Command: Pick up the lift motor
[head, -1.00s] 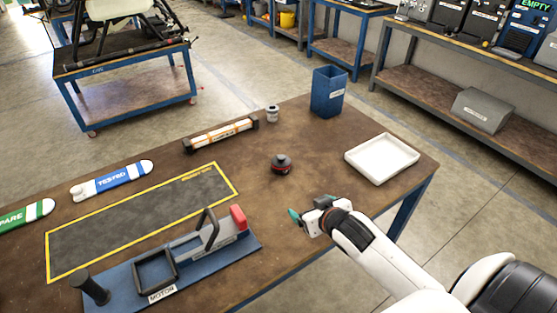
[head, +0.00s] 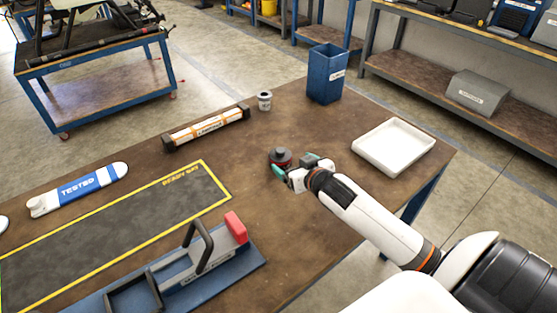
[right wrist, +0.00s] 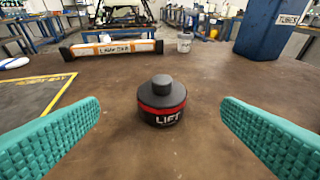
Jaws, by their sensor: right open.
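The lift motor (head: 281,157) is a short black cylinder with a red band and a smaller black cap, standing upright on the brown table. In the right wrist view the lift motor (right wrist: 162,100) shows the word LIFT on its side. My right gripper (head: 296,172) is right beside it in the head view. In the right wrist view its two teal fingers (right wrist: 162,135) are spread wide, with the motor ahead between them and clear space on both sides. The fingers do not touch it. My left gripper is not in view.
A white tray (head: 365,158) lies to the right. A blue bin (head: 327,75), a small pot (head: 264,104) and an orange-white long pack (head: 207,130) stand behind. A yellow-edged mat (head: 110,235), a TESTED tag (head: 80,188) and a blue motor fixture (head: 235,262) are left and front.

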